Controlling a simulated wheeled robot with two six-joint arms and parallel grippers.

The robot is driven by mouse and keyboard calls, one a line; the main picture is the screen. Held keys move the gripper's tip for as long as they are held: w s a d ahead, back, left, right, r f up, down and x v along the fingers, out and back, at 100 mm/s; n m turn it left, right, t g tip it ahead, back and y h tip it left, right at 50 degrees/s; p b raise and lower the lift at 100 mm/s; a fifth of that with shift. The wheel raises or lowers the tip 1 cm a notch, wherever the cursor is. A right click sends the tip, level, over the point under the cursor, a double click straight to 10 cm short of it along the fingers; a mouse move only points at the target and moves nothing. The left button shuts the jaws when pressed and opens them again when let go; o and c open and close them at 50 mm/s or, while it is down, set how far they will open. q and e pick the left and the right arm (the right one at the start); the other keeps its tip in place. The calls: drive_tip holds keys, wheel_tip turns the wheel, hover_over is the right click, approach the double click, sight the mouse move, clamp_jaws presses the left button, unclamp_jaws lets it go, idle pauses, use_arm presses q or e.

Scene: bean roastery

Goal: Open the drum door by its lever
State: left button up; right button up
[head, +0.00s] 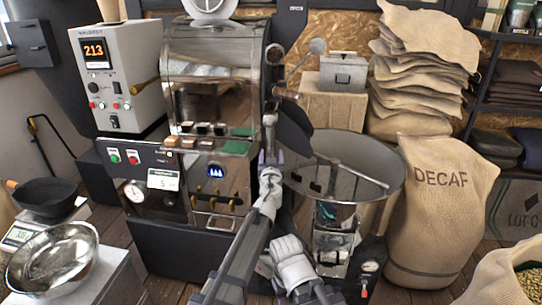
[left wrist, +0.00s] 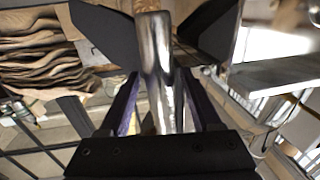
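The drum door lever (left wrist: 158,70) is a shiny metal bar with a wood-coloured part at its upper end in the left wrist view. It runs between the two fingers of my left gripper (left wrist: 158,95), which fit closely around it near their tips. In the head view the left gripper (head: 269,150) is at the roaster's right front edge, beside the cooling bin, and its fingertips are small and partly hidden there. The roaster (head: 212,105) has a shiny drum housing. A dark plate (head: 294,130) stands right beside the gripper.
The round cooling bin (head: 345,190) with a stirring arm stands close right of the gripper. A control box (head: 118,70) reads 213. A DECAF sack (head: 438,215) and stacked sacks (head: 420,75) stand right. A steel bowl (head: 55,258) is at lower left.

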use_arm(q)
clamp_jaws()
idle(0.3)
idle(0.9)
